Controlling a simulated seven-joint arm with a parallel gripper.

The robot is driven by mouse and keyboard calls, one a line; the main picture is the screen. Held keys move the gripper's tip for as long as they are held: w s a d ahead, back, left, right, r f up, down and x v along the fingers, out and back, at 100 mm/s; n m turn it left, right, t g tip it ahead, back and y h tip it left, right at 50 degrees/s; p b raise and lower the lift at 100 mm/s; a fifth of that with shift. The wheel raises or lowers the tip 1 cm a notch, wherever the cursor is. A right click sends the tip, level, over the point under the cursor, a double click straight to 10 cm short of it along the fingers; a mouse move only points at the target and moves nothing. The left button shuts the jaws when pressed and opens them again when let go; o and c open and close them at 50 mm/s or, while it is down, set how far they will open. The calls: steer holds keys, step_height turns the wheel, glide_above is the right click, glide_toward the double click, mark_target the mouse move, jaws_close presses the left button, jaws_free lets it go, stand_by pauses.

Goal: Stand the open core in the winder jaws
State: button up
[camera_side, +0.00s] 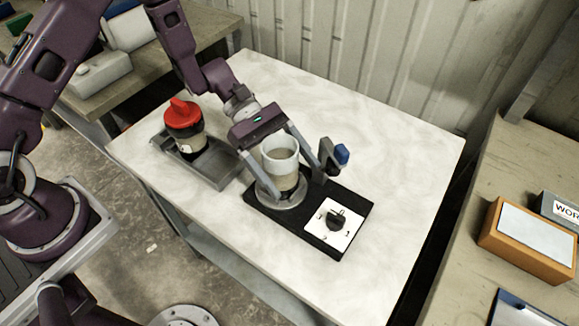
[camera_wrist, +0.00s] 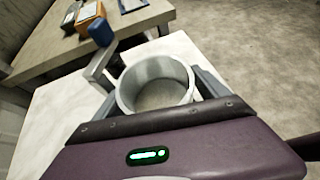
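The open core (camera_side: 281,157), a pale cup-like cylinder with an open top and a beige lower band, stands upright over the round grey seat (camera_side: 287,202) of the winder. The winder's black base (camera_side: 340,193) carries a grey upright with a blue knob (camera_side: 342,154). My gripper (camera_side: 296,188) reaches down with one finger on each side of the core. The fingers look spread, with a slight gap beside the core. In the wrist view the core (camera_wrist: 155,85) shows its empty inside between the fingers. Its bottom edge and the jaw contact are partly hidden.
A white plate with a black dial (camera_side: 337,222) sits on the winder base. The white tabletop (camera_side: 400,140) is clear at back and right. A side bench holds an orange box (camera_side: 528,240).

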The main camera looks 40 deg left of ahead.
mark_target(268, 140)
steer(key=shift+r, duration=0.2)
steer(key=v, duration=1.2)
steer(key=s+r+m+y, duration=0.5)
steer(key=s+r+m, duration=0.25)
steer(key=r, duration=0.35)
steer(key=s+a+r+m+t+y, duration=0.3)
steer(key=s+m+t, duration=0.1)
steer(key=s, duration=0.3)
steer(key=s+a+r+m+t+y, duration=0.3)
steer(key=s+a+m+t+y, duration=0.1)
steer(key=s, duration=0.3)
steer(key=shift+r, duration=0.15)
steer(key=shift+s, duration=0.1)
